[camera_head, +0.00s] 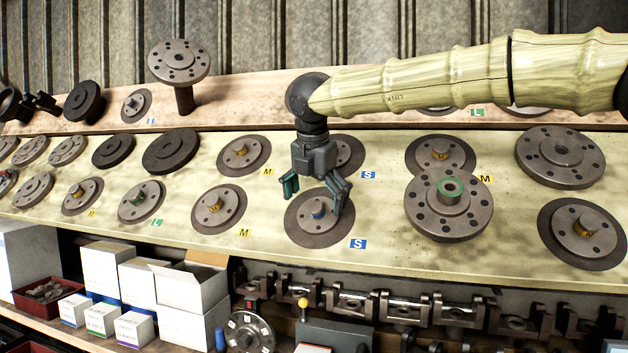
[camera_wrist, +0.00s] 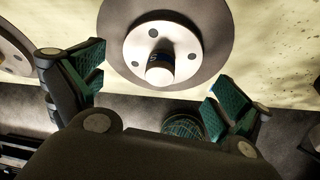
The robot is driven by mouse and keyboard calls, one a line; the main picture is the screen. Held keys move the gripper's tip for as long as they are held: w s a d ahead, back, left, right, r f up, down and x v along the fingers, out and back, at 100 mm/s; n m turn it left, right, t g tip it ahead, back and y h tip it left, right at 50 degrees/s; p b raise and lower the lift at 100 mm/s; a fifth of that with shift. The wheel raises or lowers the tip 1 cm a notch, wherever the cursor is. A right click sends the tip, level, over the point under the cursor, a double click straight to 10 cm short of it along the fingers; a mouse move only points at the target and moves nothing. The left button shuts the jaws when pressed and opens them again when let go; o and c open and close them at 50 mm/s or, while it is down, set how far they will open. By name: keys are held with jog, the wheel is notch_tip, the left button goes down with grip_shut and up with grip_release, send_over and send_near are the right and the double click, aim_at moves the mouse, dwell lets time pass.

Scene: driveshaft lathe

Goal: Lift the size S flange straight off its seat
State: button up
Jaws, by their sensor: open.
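The size S flange (camera_head: 318,212) is a light grey disc with bolt holes and a raised hub with a blue band. It lies on a wider dark round seat (camera_head: 298,233) on the pale board, beside a blue "S" label (camera_head: 357,244). The flange also shows in the wrist view (camera_wrist: 184,38), its hub pointing toward the camera. My gripper (camera_head: 316,192) is open above the flange, its fingers apart on either side of the hub. In the wrist view, my gripper (camera_wrist: 158,84) is empty and its fingers appear clear of the flange.
A second "S" label (camera_head: 368,175) marks a seat behind my gripper, partly hidden. A large flange with a green ring (camera_head: 450,210) stands to the right, and an M-labelled flange (camera_head: 216,207) to the left. Boxes (camera_head: 190,287) and shafts (camera_head: 400,305) occupy the lower shelf.

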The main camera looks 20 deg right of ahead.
aim_at(315, 205)
jog(key=shift+p+x, duration=0.3)
jog(key=shift+x, duration=1.55)
jog(key=shift+a+r, duration=0.1)
jog(key=c, duration=1.8)
